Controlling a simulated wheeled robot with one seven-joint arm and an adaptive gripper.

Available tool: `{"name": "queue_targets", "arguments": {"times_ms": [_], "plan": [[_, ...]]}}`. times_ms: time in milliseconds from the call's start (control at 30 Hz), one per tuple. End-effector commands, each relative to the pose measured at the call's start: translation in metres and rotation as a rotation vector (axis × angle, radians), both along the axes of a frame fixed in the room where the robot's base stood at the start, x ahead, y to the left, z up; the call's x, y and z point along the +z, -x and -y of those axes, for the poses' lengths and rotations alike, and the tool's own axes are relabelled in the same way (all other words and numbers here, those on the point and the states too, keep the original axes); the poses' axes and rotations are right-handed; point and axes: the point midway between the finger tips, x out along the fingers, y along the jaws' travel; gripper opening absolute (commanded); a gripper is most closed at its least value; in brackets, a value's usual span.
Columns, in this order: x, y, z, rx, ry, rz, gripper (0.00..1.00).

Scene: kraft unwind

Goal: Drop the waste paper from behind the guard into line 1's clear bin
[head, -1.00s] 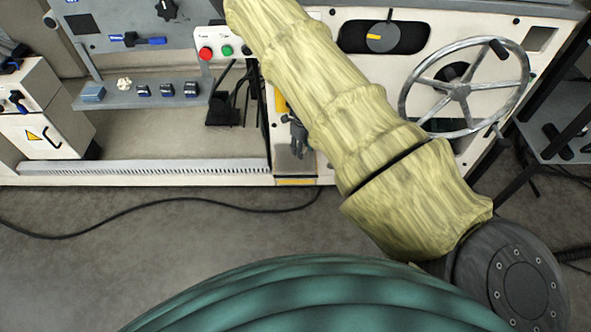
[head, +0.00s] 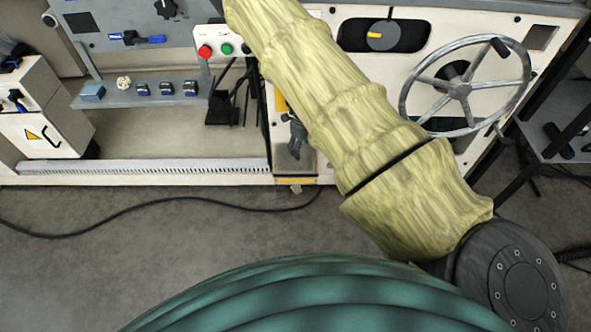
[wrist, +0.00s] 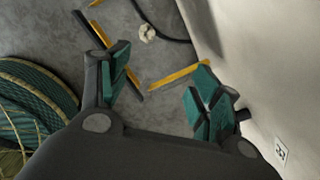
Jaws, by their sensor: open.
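My gripper (head: 296,150) is open and empty, low at the machine's front, partly behind my arm in the head view. In the wrist view its green-padded fingers (wrist: 160,100) are spread apart. A small pale crumpled piece, which looks like the waste paper (wrist: 147,33), shows beyond the fingertips, apart from them. In the head view it is a pale spot (head: 296,188) just below a yellow strip. Yellow edges (wrist: 180,75) that may belong to the clear bin lie near the fingers. I cannot tell whether the paper is inside the bin or on the floor.
A cream crumpled piece (head: 124,83) sits on the grey shelf (head: 150,98) among blue-topped items. A handwheel (head: 463,90) stands right of my arm and a button box (head: 226,48) left of it. A black cable (head: 130,212) crosses otherwise open floor. A pale wall flanks my gripper.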

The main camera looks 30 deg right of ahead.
Motion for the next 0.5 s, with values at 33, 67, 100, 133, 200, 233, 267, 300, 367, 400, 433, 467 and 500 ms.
{"name": "queue_targets", "arguments": {"times_ms": [33, 67, 100, 133, 200, 233, 267, 300, 367, 400, 433, 467, 500], "plan": [[0.006, -0.001, 0.000, 0.000, 0.001, 0.002, 0.64], [0.010, -0.001, 0.000, -0.001, 0.000, 0.002, 0.64], [0.015, -0.001, 0.000, -0.001, 0.000, 0.001, 0.64], [0.020, -0.001, 0.000, 0.000, 0.001, 0.002, 0.64], [0.032, -0.001, 0.000, -0.001, 0.001, 0.002, 0.64], [0.037, -0.001, 0.000, -0.001, 0.001, 0.002, 0.64], [0.042, -0.001, 0.000, 0.000, 0.001, 0.002, 0.64], [0.049, -0.001, 0.000, 0.001, 0.001, 0.002, 0.64], [0.059, -0.001, 0.000, 0.000, 0.001, 0.002, 0.64], [0.066, -0.001, 0.000, -0.001, 0.001, 0.002, 0.64], [0.071, -0.001, 0.000, 0.000, 0.001, 0.001, 0.64], [0.075, 0.000, 0.000, 0.001, 0.001, 0.001, 0.64], [0.082, -0.001, 0.000, 0.001, 0.001, 0.002, 0.64]]}}
